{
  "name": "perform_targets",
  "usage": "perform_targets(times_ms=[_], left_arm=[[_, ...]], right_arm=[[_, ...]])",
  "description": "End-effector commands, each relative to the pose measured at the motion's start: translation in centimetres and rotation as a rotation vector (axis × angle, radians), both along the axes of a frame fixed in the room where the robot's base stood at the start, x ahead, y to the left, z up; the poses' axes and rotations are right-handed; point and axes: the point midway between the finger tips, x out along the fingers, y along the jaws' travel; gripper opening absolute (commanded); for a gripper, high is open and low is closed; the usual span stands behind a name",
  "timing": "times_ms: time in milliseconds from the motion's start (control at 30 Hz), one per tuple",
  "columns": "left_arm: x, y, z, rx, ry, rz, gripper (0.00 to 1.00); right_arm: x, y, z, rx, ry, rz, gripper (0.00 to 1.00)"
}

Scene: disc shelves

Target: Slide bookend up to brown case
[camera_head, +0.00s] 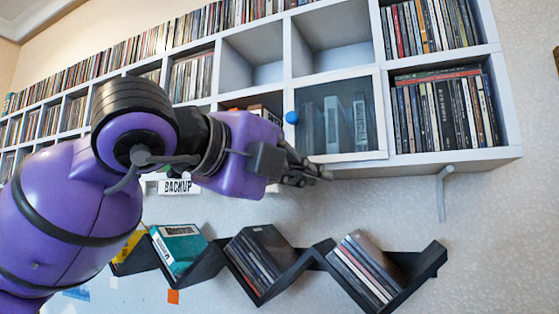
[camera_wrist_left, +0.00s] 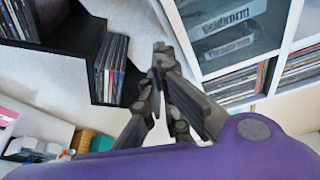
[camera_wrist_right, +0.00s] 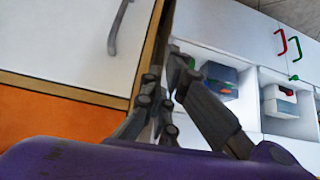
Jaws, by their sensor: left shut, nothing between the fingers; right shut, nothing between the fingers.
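I cannot pick out the bookend or the brown case with certainty in any view. Several disc cases (camera_head: 370,268) lean in the right dip of the black zigzag shelf (camera_head: 431,262), with a grey-brown one at their right side. My left gripper (camera_head: 316,175) is shut and empty, in front of the wall just below the white disc shelves (camera_head: 420,160). In the left wrist view its fingers (camera_wrist_left: 162,60) are between the zigzag shelf and the glass-fronted compartment. My right gripper (camera_wrist_right: 167,78) is shut and empty, beside white cabinets, and is not in the head view.
A glass door (camera_head: 372,125) with a blue knob (camera_head: 292,117) closes one compartment. A grey bracket (camera_head: 442,192) hangs under the shelves. A cabinet handle (camera_wrist_right: 120,25) and open compartments with boxes (camera_wrist_right: 280,100) are near my right gripper.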

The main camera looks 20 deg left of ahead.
Motion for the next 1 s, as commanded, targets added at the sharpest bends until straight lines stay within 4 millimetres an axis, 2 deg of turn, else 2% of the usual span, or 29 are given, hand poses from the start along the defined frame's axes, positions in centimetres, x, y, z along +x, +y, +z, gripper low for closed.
perform_targets(times_ms=[133,167,200,333,500,867,1000], left_arm=[[2.8,-1.2,0.0,0.000,0.001,-0.002,0.00],[2.9,-0.5,0.1,0.000,-0.001,0.005,0.00],[2.8,0.4,0.3,0.001,-0.003,0.006,0.00],[2.9,1.9,0.5,0.001,0.001,0.004,0.00],[2.9,2.7,0.8,0.001,0.000,0.000,0.00],[2.9,3.0,0.7,0.001,0.001,-0.001,0.00],[3.4,5.2,0.2,-0.002,0.008,0.005,0.00]], right_arm=[[-0.1,0.0,0.4,0.001,0.002,-0.003,0.00],[-0.2,0.0,0.4,0.002,0.004,-0.004,0.00],[-0.4,0.0,0.4,0.002,0.005,-0.005,0.00],[-0.3,-0.1,0.6,0.002,0.003,-0.005,0.00],[-0.3,0.0,0.7,0.002,0.003,-0.005,0.00],[-0.4,0.0,0.6,0.002,0.004,-0.005,0.00],[-1.0,0.0,-0.4,0.001,0.019,-0.002,0.00]])
